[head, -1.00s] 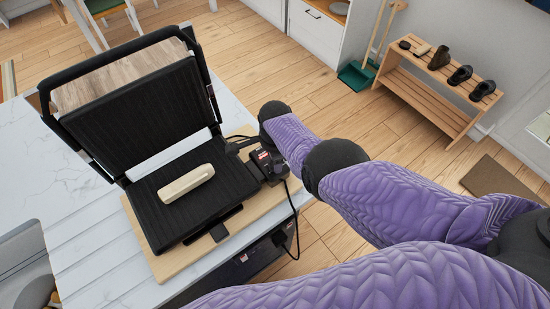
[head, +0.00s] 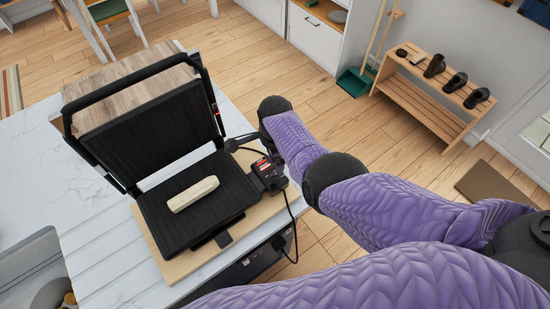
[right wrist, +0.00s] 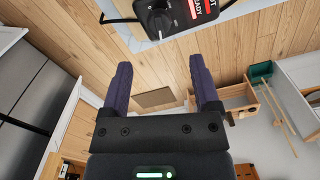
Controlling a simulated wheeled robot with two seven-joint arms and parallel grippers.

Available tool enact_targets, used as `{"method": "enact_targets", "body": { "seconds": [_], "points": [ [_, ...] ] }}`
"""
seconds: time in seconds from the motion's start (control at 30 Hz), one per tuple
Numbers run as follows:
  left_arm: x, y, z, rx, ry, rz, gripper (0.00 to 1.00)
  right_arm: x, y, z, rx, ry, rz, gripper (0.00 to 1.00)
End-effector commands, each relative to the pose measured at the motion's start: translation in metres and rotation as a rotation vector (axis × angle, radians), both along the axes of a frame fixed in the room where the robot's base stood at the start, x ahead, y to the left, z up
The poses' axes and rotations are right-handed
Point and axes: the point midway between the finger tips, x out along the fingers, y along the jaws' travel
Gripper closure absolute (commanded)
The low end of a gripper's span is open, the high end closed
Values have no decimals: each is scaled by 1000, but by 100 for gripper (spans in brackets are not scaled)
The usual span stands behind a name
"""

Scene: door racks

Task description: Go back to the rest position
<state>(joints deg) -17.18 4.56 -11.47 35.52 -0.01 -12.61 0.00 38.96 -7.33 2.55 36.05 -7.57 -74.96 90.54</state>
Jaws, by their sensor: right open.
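My right gripper (right wrist: 161,82) shows in the right wrist view with its two purple fingers apart and nothing between them. A black control box with a dial and a red-and-white label (right wrist: 180,14) is beyond the fingertips. In the head view my right arm reaches in from the right and ends beside the open contact grill (head: 157,108). The gripper itself is hard to make out there. A pale bread roll (head: 193,194) lies on the grill's lower plate. My left gripper is not in view.
The grill stands on a wooden board (head: 168,272) on a white marble counter (head: 32,172), close to my right arm. A black cable hangs off the counter's edge. A wooden shoe rack (head: 430,100) and a green dustpan (head: 354,80) stand beyond open floor.

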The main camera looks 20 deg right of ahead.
Motion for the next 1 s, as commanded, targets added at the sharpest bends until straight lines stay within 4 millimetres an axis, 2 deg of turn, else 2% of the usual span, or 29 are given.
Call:
{"method": "enact_targets", "body": {
  "seconds": [0.03,0.17,0.67,0.77,0.83,1.0],
  "points": [
    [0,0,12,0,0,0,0,0,0,14,1,-1,0,21],
    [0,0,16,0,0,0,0,0,0,23,1,0,0,21],
    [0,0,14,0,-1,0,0,-4,-4,19,-5,-7,33,21],
    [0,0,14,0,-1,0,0,-24,-22,9,-27,-42,197,21],
    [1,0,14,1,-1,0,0,-50,-37,5,-58,-75,392,21],
    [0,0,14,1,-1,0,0,-107,-50,20,-131,-135,827,21]
  ]
}}
